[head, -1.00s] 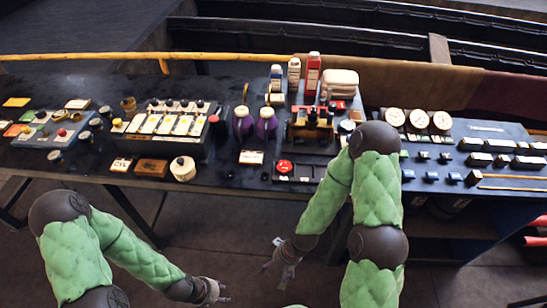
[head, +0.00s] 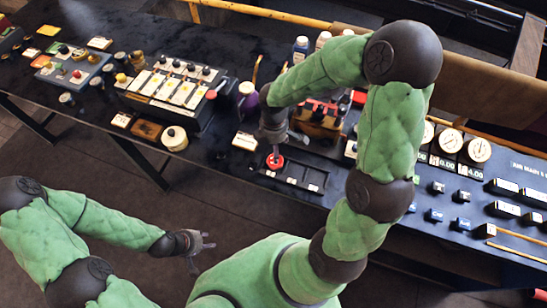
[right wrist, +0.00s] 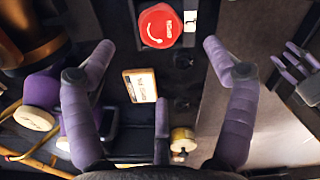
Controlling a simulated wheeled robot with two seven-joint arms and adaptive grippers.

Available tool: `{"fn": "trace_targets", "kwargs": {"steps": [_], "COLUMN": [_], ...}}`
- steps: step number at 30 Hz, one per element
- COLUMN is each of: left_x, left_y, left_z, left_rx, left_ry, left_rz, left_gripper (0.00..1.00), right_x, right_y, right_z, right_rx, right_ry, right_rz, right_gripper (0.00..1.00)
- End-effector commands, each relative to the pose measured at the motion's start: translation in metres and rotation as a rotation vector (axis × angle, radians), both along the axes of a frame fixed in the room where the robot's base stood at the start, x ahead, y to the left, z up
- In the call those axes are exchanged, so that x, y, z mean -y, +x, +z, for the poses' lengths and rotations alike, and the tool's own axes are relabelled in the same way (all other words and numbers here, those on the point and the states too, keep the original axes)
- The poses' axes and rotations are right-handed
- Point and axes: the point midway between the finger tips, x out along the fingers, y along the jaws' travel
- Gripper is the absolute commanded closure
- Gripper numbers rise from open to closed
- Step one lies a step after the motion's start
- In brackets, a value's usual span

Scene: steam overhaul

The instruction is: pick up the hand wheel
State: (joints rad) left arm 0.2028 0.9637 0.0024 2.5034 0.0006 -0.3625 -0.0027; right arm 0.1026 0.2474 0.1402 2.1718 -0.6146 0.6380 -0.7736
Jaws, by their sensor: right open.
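I cannot surely tell which thing is the hand wheel. A red round knob (head: 275,161) with a white curved arrow sits on a dark panel near the table's front edge; it shows at the top of the right wrist view (right wrist: 160,26). My right gripper (head: 281,146) is just above this knob, pointing down. In the right wrist view its fingers (right wrist: 155,68) are spread and empty, with the knob ahead between them. My left gripper (head: 199,252) is open and empty, low in front of the table; its fingers also show at the right of the right wrist view (right wrist: 299,68).
Purple-bodied bottles (right wrist: 42,90) stand left of the right gripper. A framed label card (head: 245,141) and a round pot (head: 174,138) lie near the front edge. Gauges (head: 479,149) stand at the right. My right arm hides part of the table. The floor in front is clear.

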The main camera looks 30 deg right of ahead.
Motion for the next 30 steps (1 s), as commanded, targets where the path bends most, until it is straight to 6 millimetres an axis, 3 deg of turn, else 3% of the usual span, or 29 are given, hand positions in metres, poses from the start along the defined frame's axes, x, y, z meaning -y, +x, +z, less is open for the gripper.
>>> {"fn": "trace_targets", "kwargs": {"steps": [4,11,19,30], "left_x": [0.0,0.0,0.0,0.0], "left_y": [0.0,0.0,0.0,0.0], "left_z": [-0.009,-0.014,-0.028,-0.03], "left_rx": [0.0,0.0,0.0,0.0], "left_ry": [0.0,0.0,0.0,0.0], "left_rz": [0.0,0.0,0.0,0.0], "left_gripper": [0.6,0.6,0.6,0.6], "right_x": [0.0,0.0,0.001,0.001], "right_y": [-0.001,-0.001,-0.003,-0.003], "right_z": [-0.027,-0.047,-0.084,-0.092], "right_rx": [-0.005,-0.002,-0.003,0.0], "right_ry": [0.002,0.002,0.002,0.003], "right_rz": [0.0,-0.001,-0.002,-0.003], "right_gripper": [0.15,0.15,0.15,0.15]}}
